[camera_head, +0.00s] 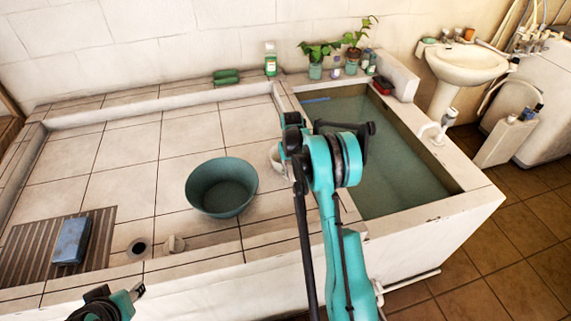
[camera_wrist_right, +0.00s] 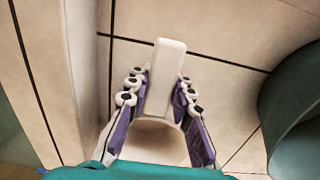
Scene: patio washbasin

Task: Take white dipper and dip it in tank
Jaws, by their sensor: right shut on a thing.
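The white dipper (camera_wrist_right: 166,75) lies between the purple-padded fingers of my right gripper (camera_wrist_right: 163,82) in the right wrist view. The gripper is shut on its pale handle. In the head view only a pale curved part of the dipper (camera_head: 275,158) shows at the left of my right wrist, which hides the fingers. The dipper is over the tiled ledge, beside the tank's left wall. The tank (camera_head: 478,183) holds greenish water (camera_head: 400,180) and lies to the right.
A teal basin (camera_head: 222,187) stands on the tiles left of my right arm. A blue block (camera_head: 72,240) lies on a slatted mat (camera_head: 30,255). A green bottle (camera_head: 271,60), potted plants (camera_head: 318,60) and a red item (camera_head: 383,85) stand along the back. A white tap (camera_head: 440,127) is on the tank's right wall.

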